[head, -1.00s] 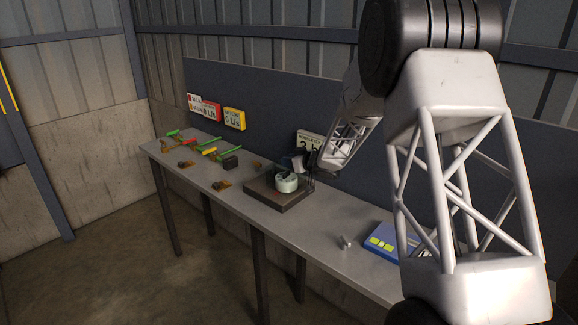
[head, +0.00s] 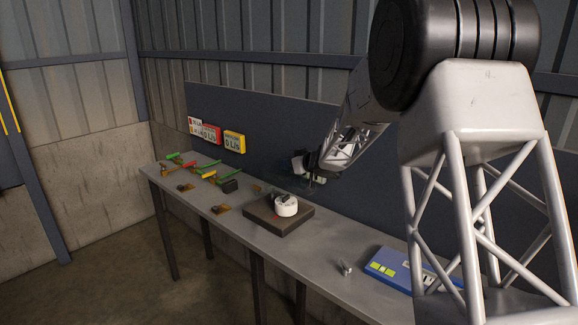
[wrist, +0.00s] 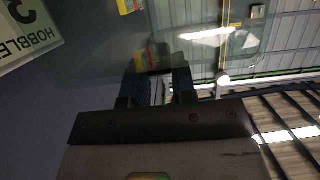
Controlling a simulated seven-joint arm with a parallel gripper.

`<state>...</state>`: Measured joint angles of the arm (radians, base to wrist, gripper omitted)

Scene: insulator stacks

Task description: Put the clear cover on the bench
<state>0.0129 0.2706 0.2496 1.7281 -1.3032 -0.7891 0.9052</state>
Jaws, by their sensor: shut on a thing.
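My gripper (head: 312,170) is above the bench (head: 186,229), close to the dark back panel. In the wrist view its two dark fingers (wrist: 158,92) are shut on a see-through sheet with a rounded edge, which I take as the clear cover (wrist: 215,58). The cover is faint and small in the head view (head: 298,163), and its full outline is hard to make out. Below it, a white round device (head: 286,206) sits uncovered on a dark square base (head: 262,218) on the bench.
A blue case (head: 398,268) and a small metal part (head: 345,268) lie right of the base. Tools with green and red handles (head: 205,172) and several small brown blocks lie to the left. Yellow and red signs (head: 234,142) are on the back panel. The bench front between is clear.

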